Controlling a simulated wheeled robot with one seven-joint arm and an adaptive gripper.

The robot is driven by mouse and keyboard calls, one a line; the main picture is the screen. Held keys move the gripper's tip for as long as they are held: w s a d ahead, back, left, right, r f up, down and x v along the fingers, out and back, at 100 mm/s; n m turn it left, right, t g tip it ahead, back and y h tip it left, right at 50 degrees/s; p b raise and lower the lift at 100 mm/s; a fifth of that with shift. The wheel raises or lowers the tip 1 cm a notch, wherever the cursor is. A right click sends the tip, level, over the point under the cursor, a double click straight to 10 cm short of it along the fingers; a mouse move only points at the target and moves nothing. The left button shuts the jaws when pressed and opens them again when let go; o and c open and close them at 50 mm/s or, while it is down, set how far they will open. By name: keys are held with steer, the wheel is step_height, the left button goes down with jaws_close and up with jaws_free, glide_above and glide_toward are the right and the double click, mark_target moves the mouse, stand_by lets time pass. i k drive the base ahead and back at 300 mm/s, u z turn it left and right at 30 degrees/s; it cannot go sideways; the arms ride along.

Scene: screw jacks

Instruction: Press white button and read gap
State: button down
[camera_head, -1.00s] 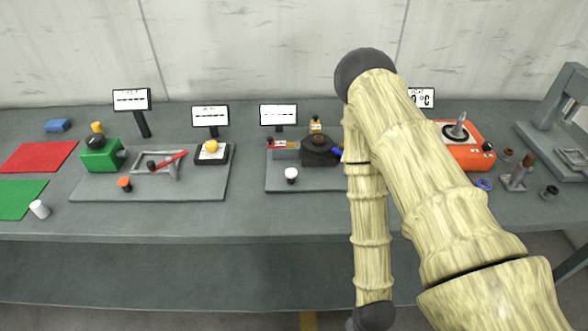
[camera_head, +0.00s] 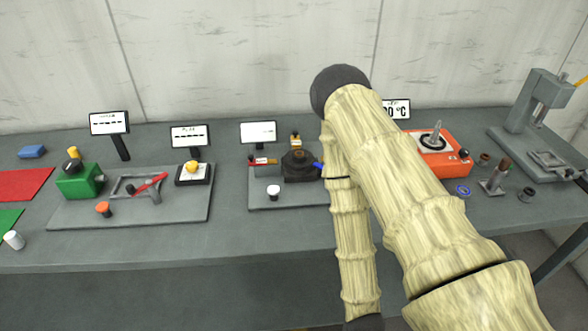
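A white button (camera_head: 273,190) on a dark stem stands at the front left of the middle grey plate (camera_head: 262,203). Behind it is a small white display (camera_head: 258,132) on a post; its reading is too small to make out. A black device (camera_head: 299,167) with a round dark top and a small red-and-yellow part (camera_head: 262,161) sit on the same plate. My arm covers the plate's right side. My gripper is not visible; the lower end of my arm runs out at the bottom of the view.
The left plate (camera_head: 85,217) holds a green device (camera_head: 79,181), a red-handled frame (camera_head: 147,185), an orange button (camera_head: 103,208) and a yellow-topped box (camera_head: 193,173). A white cylinder (camera_head: 14,240) stands front left. An orange unit (camera_head: 436,153) and grey press (camera_head: 530,115) stand right.

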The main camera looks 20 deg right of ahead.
mark_target(273, 190)
steer(key=z, duration=1.85)
steer(key=k, duration=1.05)
steer(key=u, duration=1.45)
steer(key=i, duration=0.5)
